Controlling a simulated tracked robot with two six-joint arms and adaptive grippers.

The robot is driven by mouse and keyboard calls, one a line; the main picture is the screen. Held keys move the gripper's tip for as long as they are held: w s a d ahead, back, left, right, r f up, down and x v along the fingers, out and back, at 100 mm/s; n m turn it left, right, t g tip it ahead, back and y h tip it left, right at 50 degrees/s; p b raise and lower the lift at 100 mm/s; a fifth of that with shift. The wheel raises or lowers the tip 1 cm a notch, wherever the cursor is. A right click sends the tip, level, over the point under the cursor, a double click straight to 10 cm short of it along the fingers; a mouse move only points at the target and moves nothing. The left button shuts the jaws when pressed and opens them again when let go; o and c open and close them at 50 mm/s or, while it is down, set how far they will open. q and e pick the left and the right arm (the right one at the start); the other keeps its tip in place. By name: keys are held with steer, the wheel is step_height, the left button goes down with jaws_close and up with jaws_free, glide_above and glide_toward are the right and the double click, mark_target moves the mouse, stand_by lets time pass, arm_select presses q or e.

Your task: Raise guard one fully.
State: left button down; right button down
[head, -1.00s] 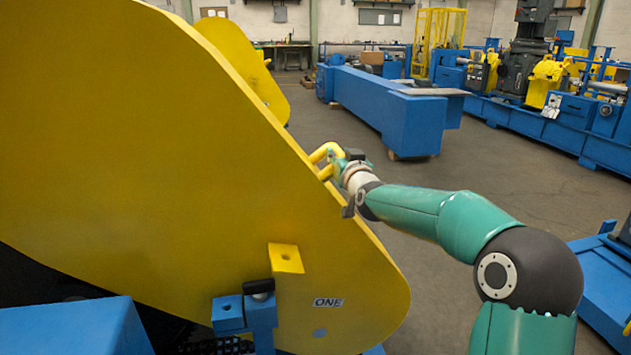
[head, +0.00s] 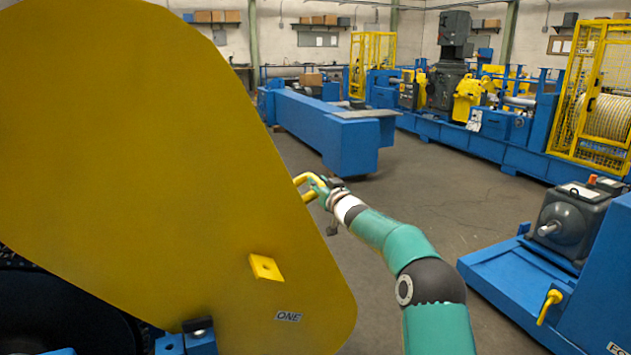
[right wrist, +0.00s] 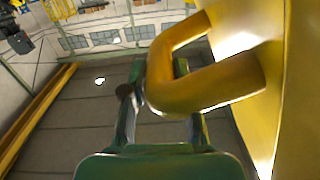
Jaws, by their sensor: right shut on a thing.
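Guard one is the large yellow plate (head: 150,150) filling the left of the head view, with a label reading ONE (head: 288,316) near its lower right corner. It is tilted up, and dark parts show below its lower left edge. A yellow handle (head: 305,186) stands out from its right edge. My right gripper (head: 318,188) is shut on this handle. In the right wrist view the handle (right wrist: 215,85) passes between my green fingers (right wrist: 158,95), and the guard's face lies at the right. My left gripper is not in view.
A yellow tab (head: 265,267) is on the guard, above a blue bracket (head: 199,335). A blue machine base with a grey motor (head: 568,225) stands at the right. A long blue beam (head: 325,135) lies behind. The floor between them is clear.

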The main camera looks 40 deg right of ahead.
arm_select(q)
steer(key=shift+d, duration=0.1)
arm_select(e)
steer(key=shift+s+d+r+h, duration=0.1)
steer(key=shift+s+d+h, duration=0.25)
steer(key=shift+d, duration=0.3)
steer(key=c, duration=1.3)
jaws_free()
steer(key=o, duration=0.4)
steer(key=shift+w+d+f, duration=0.15)
steer(key=shift+d+f, duration=0.05)
steer(key=shift+f, duration=0.05)
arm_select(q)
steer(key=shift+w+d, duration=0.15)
arm_select(e)
steer(key=shift+a, duration=0.15)
steer(key=shift+a, duration=0.1)
steer(key=shift+v, duration=0.8)
steer(key=v, duration=1)
steer(key=shift+r, duration=0.25)
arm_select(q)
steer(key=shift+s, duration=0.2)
arm_select(e)
steer(key=shift+f, duration=0.1)
